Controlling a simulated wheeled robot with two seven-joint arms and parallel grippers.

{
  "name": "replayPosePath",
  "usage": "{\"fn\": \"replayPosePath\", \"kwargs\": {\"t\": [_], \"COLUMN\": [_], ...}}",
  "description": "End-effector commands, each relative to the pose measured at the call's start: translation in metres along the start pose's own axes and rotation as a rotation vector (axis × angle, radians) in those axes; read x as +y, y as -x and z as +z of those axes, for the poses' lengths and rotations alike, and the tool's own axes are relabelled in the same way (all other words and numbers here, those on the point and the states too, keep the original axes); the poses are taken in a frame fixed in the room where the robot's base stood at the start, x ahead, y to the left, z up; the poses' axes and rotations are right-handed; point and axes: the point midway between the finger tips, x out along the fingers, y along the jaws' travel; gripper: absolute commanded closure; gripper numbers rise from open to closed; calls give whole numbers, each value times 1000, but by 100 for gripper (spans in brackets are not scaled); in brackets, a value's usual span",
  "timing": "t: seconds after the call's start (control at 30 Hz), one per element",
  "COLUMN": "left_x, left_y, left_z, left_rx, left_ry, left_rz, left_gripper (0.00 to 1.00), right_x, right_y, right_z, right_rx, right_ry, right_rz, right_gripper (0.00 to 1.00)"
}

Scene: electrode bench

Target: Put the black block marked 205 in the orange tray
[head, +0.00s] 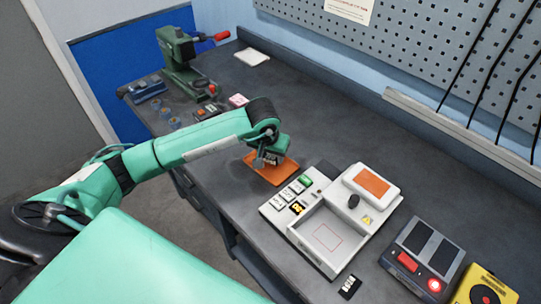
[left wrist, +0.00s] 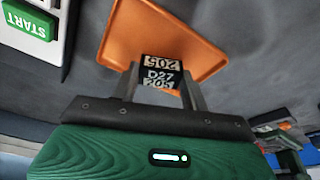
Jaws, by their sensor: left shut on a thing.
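My left gripper (head: 268,160) is at the orange tray (head: 271,178) on the bench. In the left wrist view its two fingers (left wrist: 160,72) are shut on a black block (left wrist: 161,82) with white labels reading D27 and 205. The block is over the orange tray (left wrist: 150,28), near the tray's edge in that view. I cannot tell whether the block touches the tray floor. In the head view the gripper hides most of the block. My right gripper is not in view.
A white device (head: 372,228) with a green START button (head: 306,181) stands close to the right of the tray. Another small black block (head: 349,287) lies at the bench's front. A green press (head: 181,65) stands at the back left. Bench behind the tray is clear.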

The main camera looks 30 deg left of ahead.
Motion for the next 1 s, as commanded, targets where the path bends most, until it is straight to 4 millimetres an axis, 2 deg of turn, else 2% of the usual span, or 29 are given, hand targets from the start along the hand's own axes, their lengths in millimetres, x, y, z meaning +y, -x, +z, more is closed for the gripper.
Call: {"fn": "replayPosePath", "kwargs": {"t": [0.13, 0.5, 0.53, 0.6, 1.0], "left_x": [0, 0, 0, 0, 0], "left_y": [-14, -18, -17, -17, -13], "left_z": [4, 5, 5, 5, 4], "left_rx": [0, 2, 1, 1, 0], "left_ry": [1, 0, 0, 0, 0], "left_rz": [0, 0, 0, 0, 0], "left_gripper": [91, 91, 49, 35, 33], "right_x": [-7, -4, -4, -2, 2], "right_y": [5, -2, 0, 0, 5], "right_z": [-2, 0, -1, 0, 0], "right_rx": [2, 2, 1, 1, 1], "right_ry": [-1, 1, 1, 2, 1], "right_rz": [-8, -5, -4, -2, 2], "right_gripper": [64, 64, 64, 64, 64]}}
